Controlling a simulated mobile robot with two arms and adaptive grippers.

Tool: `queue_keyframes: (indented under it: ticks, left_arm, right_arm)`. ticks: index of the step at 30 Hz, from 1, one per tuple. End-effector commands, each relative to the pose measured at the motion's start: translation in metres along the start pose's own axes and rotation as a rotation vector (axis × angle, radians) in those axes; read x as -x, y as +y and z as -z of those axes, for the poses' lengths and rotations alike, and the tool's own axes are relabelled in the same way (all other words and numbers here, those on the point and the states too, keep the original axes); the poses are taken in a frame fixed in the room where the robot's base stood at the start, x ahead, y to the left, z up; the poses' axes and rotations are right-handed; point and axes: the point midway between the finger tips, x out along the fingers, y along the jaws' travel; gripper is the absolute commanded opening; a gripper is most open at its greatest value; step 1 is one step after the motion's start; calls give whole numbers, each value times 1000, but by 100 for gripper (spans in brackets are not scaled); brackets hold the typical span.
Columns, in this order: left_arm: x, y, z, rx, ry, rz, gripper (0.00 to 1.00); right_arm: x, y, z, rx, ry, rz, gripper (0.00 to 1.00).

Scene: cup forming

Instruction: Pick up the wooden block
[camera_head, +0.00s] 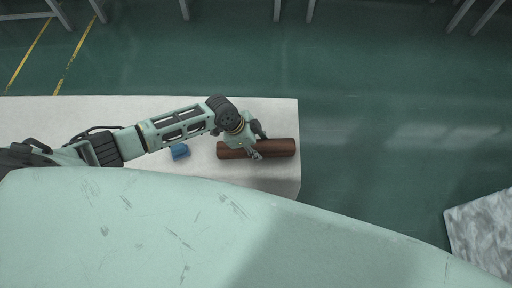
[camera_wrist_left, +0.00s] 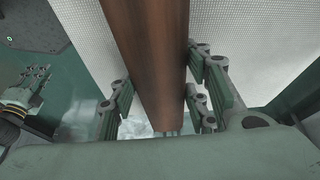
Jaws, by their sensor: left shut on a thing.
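The wooden block (camera_head: 278,147) is a long reddish-brown piece lying left to right near the right end of the white table (camera_head: 60,115). My left gripper (camera_head: 258,146) is above the block's middle, with its fingers down around it. In the left wrist view the block (camera_wrist_left: 152,50) runs between the finger pads, and my left gripper (camera_wrist_left: 160,103) is shut on it. From the head view I cannot tell whether the block touches the table or is slightly above it.
A small blue object (camera_head: 179,151) lies on the table left of the block, close under my left arm. The table's right edge is just beyond the block. A grey mottled surface (camera_head: 485,232) is at the lower right. Green floor (camera_head: 400,110) is clear between them.

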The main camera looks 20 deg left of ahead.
Motion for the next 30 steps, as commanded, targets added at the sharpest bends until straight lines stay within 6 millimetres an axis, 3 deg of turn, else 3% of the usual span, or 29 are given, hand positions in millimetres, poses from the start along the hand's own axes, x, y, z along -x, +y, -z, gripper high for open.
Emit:
queue_keyframes:
  ticks: [12,23,30]
  left_arm:
    - [0,0,0,0,0,0,0]
    - [3,-1,2,0,3,2,0]
    - [23,-2,10,-2,4,4,0]
  right_arm:
    - [0,-2,-4,-1,-6,2,32]
    - [0,4,-4,1,-5,-4,32]
    - [-1,5,-3,2,-3,-5,32]
